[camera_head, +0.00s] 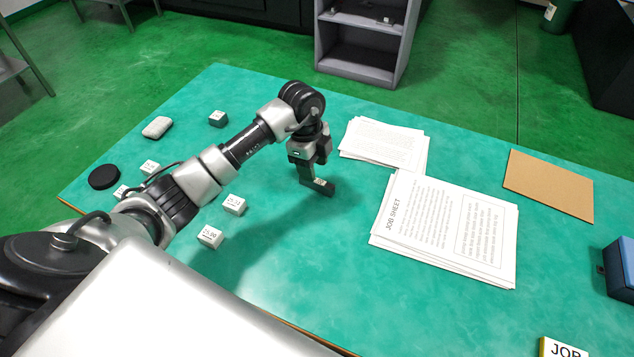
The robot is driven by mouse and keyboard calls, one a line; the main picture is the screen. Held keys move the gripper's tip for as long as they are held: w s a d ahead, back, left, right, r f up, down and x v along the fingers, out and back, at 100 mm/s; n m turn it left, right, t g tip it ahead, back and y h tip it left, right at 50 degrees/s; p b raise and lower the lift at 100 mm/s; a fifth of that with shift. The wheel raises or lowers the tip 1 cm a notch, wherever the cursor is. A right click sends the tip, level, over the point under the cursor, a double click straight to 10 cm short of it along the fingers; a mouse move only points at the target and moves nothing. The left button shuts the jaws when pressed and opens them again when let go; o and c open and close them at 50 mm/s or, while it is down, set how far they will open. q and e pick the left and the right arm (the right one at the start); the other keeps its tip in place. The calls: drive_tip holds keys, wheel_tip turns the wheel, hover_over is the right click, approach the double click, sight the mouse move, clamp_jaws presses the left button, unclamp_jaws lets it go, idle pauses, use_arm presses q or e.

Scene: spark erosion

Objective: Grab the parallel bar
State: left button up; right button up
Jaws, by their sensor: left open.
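A short dark grey bar (323,188), which looks like the parallel bar, lies on the green table top (340,260) left of the job sheets. A small pale mark shows on its top. My left gripper (313,177) points down right over the bar, its jaws open. My right gripper is not in view.
Job sheet stacks (440,230) lie right of the bar, with a brown board (548,184) beyond. A blue box (621,266) stands far right.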

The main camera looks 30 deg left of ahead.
sight(317, 184)
use_arm(q)
drive_tip(key=f, duration=0.3)
drive_tip(key=d+f, duration=0.1)
drive_tip(key=f, duration=0.1)
drive_tip(key=shift+f+p, duration=0.15)
drive_tip(key=shift+p, duration=0.15)
clamp_jaws()
